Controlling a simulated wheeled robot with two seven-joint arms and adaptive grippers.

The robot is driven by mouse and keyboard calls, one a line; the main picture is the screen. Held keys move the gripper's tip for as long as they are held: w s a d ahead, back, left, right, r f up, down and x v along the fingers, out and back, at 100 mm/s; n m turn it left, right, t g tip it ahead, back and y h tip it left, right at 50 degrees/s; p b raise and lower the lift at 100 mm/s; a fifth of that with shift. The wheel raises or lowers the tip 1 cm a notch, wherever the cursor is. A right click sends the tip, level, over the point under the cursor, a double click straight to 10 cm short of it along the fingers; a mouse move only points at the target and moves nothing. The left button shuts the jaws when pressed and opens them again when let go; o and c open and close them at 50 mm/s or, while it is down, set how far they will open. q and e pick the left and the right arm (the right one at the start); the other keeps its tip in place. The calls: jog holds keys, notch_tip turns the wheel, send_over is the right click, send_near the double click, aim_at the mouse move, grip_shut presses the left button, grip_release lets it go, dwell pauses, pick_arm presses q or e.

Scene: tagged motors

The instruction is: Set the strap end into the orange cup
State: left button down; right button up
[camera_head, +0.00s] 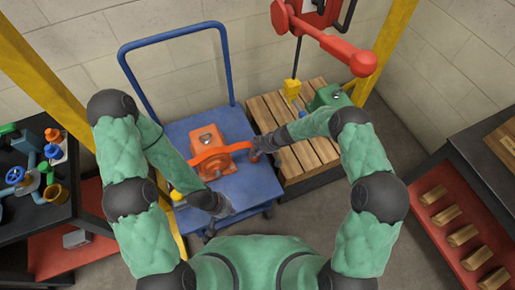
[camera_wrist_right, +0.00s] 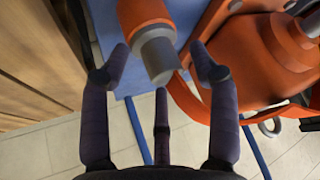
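An orange motor (camera_head: 207,138) sits on the blue cart (camera_head: 250,185), with a bright orange strap (camera_head: 222,152) across its front. In the right wrist view, an orange band (camera_wrist_right: 184,98) that looks like the strap curves beside the motor (camera_wrist_right: 250,55). I cannot make out a free strap end. My right gripper (camera_head: 258,152) is at the motor's right side. The wrist view shows its fingers (camera_wrist_right: 160,72) spread either side of a grey cylinder (camera_wrist_right: 158,54), not visibly gripping it. My left gripper (camera_head: 222,207) is low over the cart's front; its fingers are unclear.
The black bench (camera_head: 25,222) at left holds blue and green fittings. A slatted wooden pallet (camera_head: 300,155) with a green motor (camera_head: 328,97) is right of the cart. A red hoist arm (camera_head: 320,38) hangs above. A shelf with wooden blocks (camera_head: 462,235) stands at right.

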jog(key=shift+r, duration=0.1)
jog(key=shift+r, duration=0.25)
jog(key=p+v, duration=0.4)
jog(key=v, duration=0.8)
jog(key=s+d+f+m+g+h, duration=0.1)
jog(key=s+d+f+m, duration=0.2)
jog(key=s, duration=0.4)
jog(key=s+d+f+m+g+h, duration=0.1)
jog(key=s+f+m, duration=0.2)
jog(key=s+m, duration=0.25)
jog(key=s+a+r+m, duration=0.1)
jog(key=s+m, duration=0.5)
jog(key=s, duration=0.7)
jog(key=shift+s, duration=0.4)
jog(key=shift+r+m, duration=0.2)
jog(key=shift+m, duration=0.05)
notch_tip(320, 180, up, 3)
jog(key=p, duration=0.3)
jog(key=shift+r, duration=0.25)
